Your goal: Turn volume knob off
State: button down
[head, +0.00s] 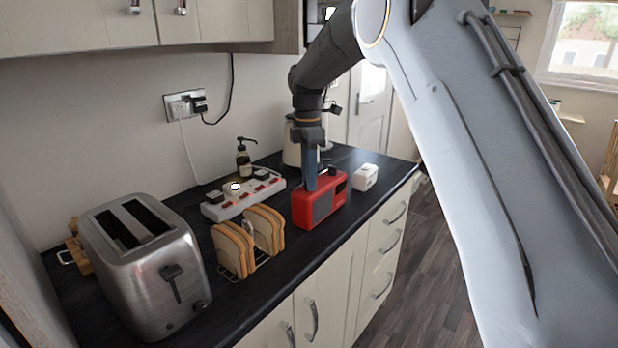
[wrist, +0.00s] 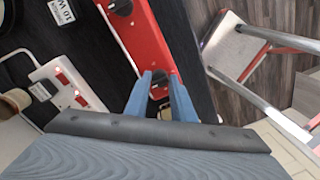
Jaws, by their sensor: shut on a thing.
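The red radio (head: 302,210) stands on the dark worktop. In the wrist view its red top (wrist: 132,38) runs up from my fingertips, with a dark knob (wrist: 120,7) at the far end. My gripper (head: 311,187) points down onto the radio's top. In the wrist view my gripper's two blue fingers (wrist: 160,80) close around a small dark knob (wrist: 158,91) at the near end of the top. The fingers partly hide this knob. I cannot read its markings or its turned position.
A white power strip (head: 220,208) lies behind the radio. A toast rack with bread (head: 248,240) and a steel toaster (head: 150,262) stand to the left. A small white box (head: 365,177) sits close on the right. The worktop's front edge is near.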

dwell(0.3)
jog(key=c, duration=1.5)
grip_release()
jog(key=shift+r, duration=0.1)
jog(key=r+b, duration=0.1)
jog(key=r, duration=0.2)
jog(key=r+b, duration=0.1)
jog(key=r, duration=0.3)
jog(key=shift+w+a+r, duration=0.15)
jog(key=shift+w+r, duration=0.05)
jog(key=shift+r, duration=0.1)
